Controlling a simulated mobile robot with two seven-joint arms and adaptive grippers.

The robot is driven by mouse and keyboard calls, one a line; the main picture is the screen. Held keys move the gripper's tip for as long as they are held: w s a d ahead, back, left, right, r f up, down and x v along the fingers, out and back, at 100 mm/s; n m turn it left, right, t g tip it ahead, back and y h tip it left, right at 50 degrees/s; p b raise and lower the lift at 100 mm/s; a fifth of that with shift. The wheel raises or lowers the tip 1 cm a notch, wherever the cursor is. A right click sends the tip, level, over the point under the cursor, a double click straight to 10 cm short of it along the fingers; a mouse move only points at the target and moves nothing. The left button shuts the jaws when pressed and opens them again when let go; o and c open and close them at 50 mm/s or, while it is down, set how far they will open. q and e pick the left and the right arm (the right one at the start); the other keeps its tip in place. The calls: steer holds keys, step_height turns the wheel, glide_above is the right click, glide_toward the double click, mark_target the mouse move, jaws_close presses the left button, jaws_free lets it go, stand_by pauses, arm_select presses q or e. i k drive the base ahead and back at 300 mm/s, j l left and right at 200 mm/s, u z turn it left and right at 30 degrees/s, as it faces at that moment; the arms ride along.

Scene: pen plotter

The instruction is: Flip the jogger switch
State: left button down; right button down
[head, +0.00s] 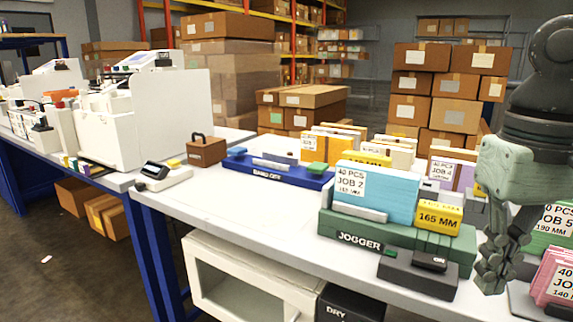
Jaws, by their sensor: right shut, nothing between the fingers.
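The jogger (330,225) is a green base with a white "JOGGER" label on the table at right of centre. It holds a blue block of cards (388,192) marked "40 PCS JOB 2" and a yellow "165 MM" block (438,217). A dark box (405,272) sits at its front, with a black rocker switch (430,261) on top and a small green mark beside it. My right gripper (490,284) is shut and empty, pointing down just right of the switch box, apart from the switch. My left gripper is out of view.
White machines (160,110) stand at the left. Pink (553,280) and green (552,235) card stacks are at the right edge. The table (245,205) is clear left of the jogger.

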mark_target(427, 260)
steer(key=k, duration=1)
